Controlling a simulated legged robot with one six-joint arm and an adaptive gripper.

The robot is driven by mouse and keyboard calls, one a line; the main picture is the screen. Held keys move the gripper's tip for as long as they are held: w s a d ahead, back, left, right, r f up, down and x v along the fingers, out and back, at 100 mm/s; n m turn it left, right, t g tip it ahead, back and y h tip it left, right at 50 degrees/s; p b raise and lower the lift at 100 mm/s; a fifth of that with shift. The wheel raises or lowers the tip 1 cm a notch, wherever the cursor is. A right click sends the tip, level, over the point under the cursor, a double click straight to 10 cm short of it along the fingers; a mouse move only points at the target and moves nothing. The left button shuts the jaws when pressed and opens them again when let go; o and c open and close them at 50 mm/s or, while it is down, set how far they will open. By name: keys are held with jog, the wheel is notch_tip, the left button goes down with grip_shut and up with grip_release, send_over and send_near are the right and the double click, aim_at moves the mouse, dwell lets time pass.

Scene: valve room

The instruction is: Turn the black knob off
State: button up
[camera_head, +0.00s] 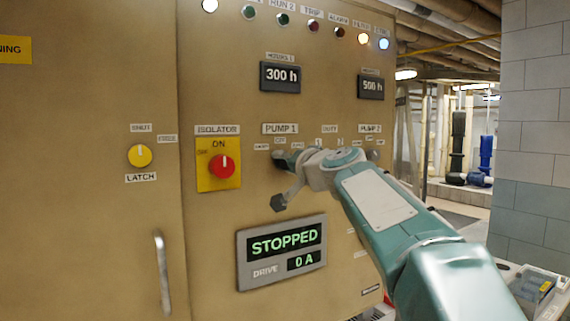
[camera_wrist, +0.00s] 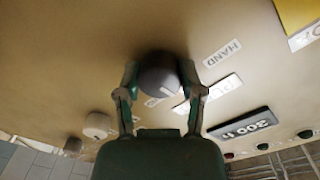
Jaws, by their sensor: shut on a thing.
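The black knob (camera_wrist: 158,72) sits on the tan panel below the PUMP 1 label (camera_head: 281,129). In the wrist view it is dark and round, with a white pointer line slanting toward the lower right of that picture. My gripper (camera_wrist: 160,80) is shut on it, one finger at each side. In the head view my gripper (camera_head: 284,160) reaches the panel from the right and mostly hides the knob. The HAND label (camera_wrist: 222,53) shows beside the knob in the wrist view. Other labels near the knob are partly covered by a finger.
A red ISOLATOR switch (camera_head: 222,166) on a yellow plate is left of my gripper. A display (camera_head: 284,252) below reads STOPPED and 0 A. A yellow LATCH knob (camera_head: 139,155) and a door handle (camera_head: 162,272) are farther left. A pale knob (camera_wrist: 98,125) shows in the wrist view.

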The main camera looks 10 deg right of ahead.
jog(key=o, duration=1.2)
jog(key=shift+w, duration=0.1)
jog(key=shift+c, duration=0.2)
jog(key=v, duration=1.2)
jog(key=shift+f, duration=0.2)
